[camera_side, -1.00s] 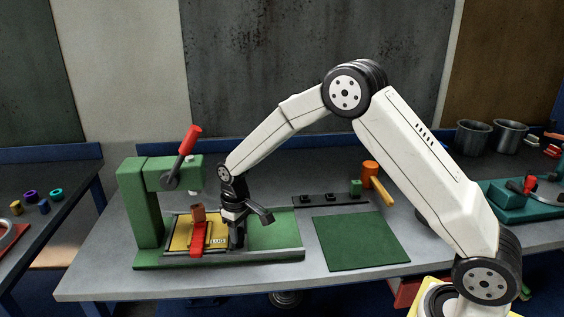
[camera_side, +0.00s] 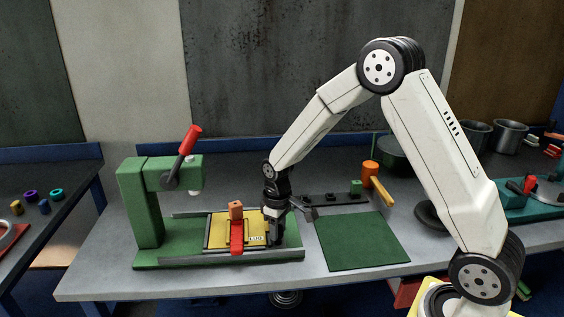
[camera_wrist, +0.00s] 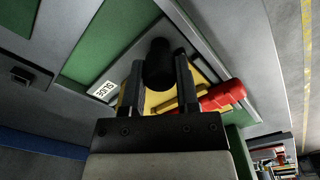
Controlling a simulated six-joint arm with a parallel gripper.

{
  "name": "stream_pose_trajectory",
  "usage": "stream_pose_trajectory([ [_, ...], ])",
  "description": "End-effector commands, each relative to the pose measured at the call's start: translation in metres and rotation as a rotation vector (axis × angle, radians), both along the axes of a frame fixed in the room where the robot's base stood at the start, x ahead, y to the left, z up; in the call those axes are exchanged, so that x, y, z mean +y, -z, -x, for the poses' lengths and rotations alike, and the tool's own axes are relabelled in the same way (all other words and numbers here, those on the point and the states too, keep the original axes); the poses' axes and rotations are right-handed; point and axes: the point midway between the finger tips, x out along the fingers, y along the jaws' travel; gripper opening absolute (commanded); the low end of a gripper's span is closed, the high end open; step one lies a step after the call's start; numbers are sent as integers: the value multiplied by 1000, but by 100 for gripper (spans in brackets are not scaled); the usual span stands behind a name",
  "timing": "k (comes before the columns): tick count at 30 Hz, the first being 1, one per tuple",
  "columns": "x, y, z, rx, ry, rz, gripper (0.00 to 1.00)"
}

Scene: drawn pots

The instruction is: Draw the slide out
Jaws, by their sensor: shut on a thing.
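The yellow slide (camera_side: 221,230) sits between the rails of the green press (camera_side: 142,205), towards the right part of its bed and clear of the ram. My gripper (camera_side: 274,235) is at the slide's right end. In the wrist view, my gripper (camera_wrist: 160,78) is shut on a black knob (camera_wrist: 158,56) of the slide. The red handle (camera_wrist: 222,95) shows to the right there. The orange block is not clear in that view.
The press's red lever (camera_side: 190,140) is raised. A dark green mat (camera_side: 360,241) lies right of the press. Behind it are a black strip (camera_side: 335,199) with a small green block, and an orange-headed mallet (camera_side: 371,173). The bench between the press and mat is narrow.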

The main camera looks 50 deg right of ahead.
Motion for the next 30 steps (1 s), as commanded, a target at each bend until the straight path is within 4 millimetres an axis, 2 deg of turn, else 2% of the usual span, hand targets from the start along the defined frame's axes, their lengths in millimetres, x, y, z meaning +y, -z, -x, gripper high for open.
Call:
stream_pose_trajectory([
  [3, -20, -1, 19, 2, 6, 0, 0],
  [9, -42, -1, 40, 1, 4, 1, 0],
  [15, -50, -1, 49, 0, 1, 1, 0],
  [25, -52, -1, 51, 5, 0, 3, 0],
  [26, -52, -1, 51, 5, 0, 3, 45],
  [28, -52, -1, 51, 5, 0, 2, 68],
  [29, -52, -1, 51, 4, 0, 2, 74],
  [30, -51, -1, 51, 4, 0, 2, 74],
])
